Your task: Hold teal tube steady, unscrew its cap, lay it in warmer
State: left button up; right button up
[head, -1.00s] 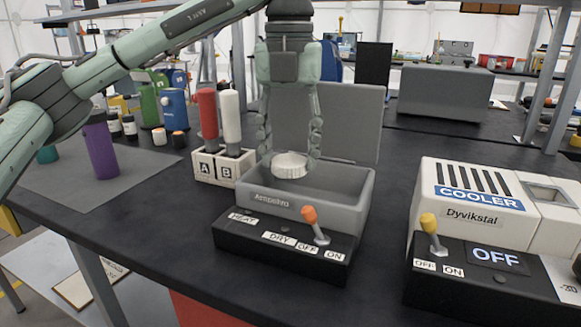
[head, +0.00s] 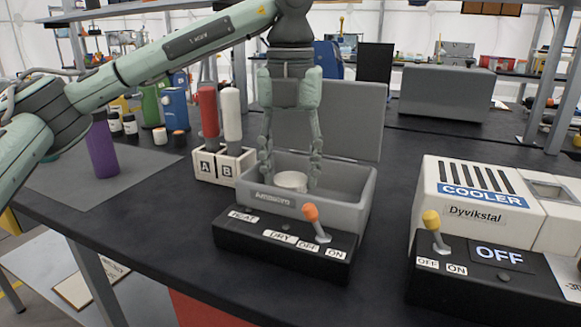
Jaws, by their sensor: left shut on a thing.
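My left gripper (head: 290,168) points straight down into the open grey warmer (head: 350,208), labelled Ampelvro. Its fingers are shut on a round white cap (head: 291,181), one on each side. The cap is inside the warmer's walls, near its left end; whether it touches the floor I cannot tell. A sliver of teal (head: 50,157), likely the teal tube, shows at the left beside my left arm, which hides most of it. My right gripper is not in view.
The warmer's lid (head: 345,115) stands open behind it. A rack marked A and B (head: 222,166) holds a red and a white tube close at the left. A purple bottle (head: 102,150) stands on the grey mat. The cooler (head: 475,200) is at the right.

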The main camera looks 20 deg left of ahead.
aim_at(290, 179)
pick_arm(q)
jog(key=shift+s+f, duration=0.1)
jog(key=shift+f, duration=0.05)
jog(key=o, duration=1.3)
jog(key=shift+f, duration=0.1)
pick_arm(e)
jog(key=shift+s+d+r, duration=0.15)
pick_arm(q)
jog(key=shift+r+p, duration=0.3)
jog(key=shift+r, duration=0.1)
jog(key=shift+r+p, duration=1.1)
jog(key=shift+r, duration=5.2)
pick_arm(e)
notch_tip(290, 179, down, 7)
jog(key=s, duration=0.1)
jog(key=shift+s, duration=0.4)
